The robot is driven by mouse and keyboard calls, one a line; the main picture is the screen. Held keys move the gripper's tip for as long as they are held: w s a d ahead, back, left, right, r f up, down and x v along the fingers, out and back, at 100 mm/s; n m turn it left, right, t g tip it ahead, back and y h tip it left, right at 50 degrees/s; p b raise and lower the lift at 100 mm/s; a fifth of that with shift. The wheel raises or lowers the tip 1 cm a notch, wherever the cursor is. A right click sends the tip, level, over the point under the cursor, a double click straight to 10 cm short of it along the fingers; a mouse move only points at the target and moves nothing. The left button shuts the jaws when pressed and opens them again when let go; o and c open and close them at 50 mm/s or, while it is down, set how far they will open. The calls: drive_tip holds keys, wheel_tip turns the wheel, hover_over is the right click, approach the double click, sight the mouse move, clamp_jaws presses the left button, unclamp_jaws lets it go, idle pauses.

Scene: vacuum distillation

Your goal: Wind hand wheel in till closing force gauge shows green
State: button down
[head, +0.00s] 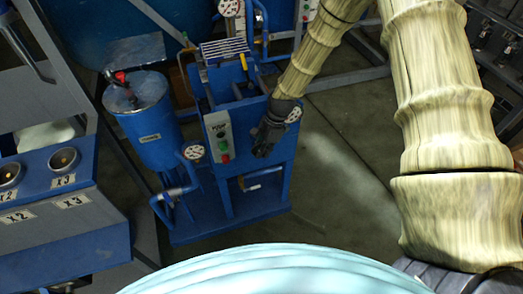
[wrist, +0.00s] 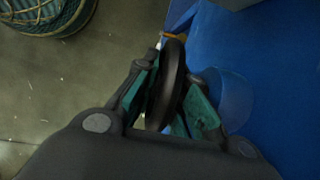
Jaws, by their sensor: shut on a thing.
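The hand wheel (wrist: 168,82) shows in the wrist view as a dark, thick-rimmed disc seen nearly edge-on. My gripper (wrist: 173,92) is shut on it, with one teal-padded finger on either side of the rim. In the head view my gripper (head: 264,142) is at the right front of the blue machine (head: 262,170), and the wheel cannot be made out there. A round white gauge (head: 294,114) sits right beside my gripper. I cannot tell whether it is the closing force gauge, and its reading is too small to make out.
A control box (head: 219,136) with green and red buttons is left of my gripper. Another gauge (head: 194,152) stands near the blue cylinder (head: 150,120). A blue-grey console (head: 60,205) is at the left. Floor right of the machine (head: 335,165) is clear.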

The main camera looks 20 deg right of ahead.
drive_tip(key=shift+s+a+y, duration=0.1)
drive_tip(key=shift+y, duration=0.6)
drive_tip(key=c, duration=1.5)
unclamp_jaws()
drive_tip(key=shift+v, duration=6.05)
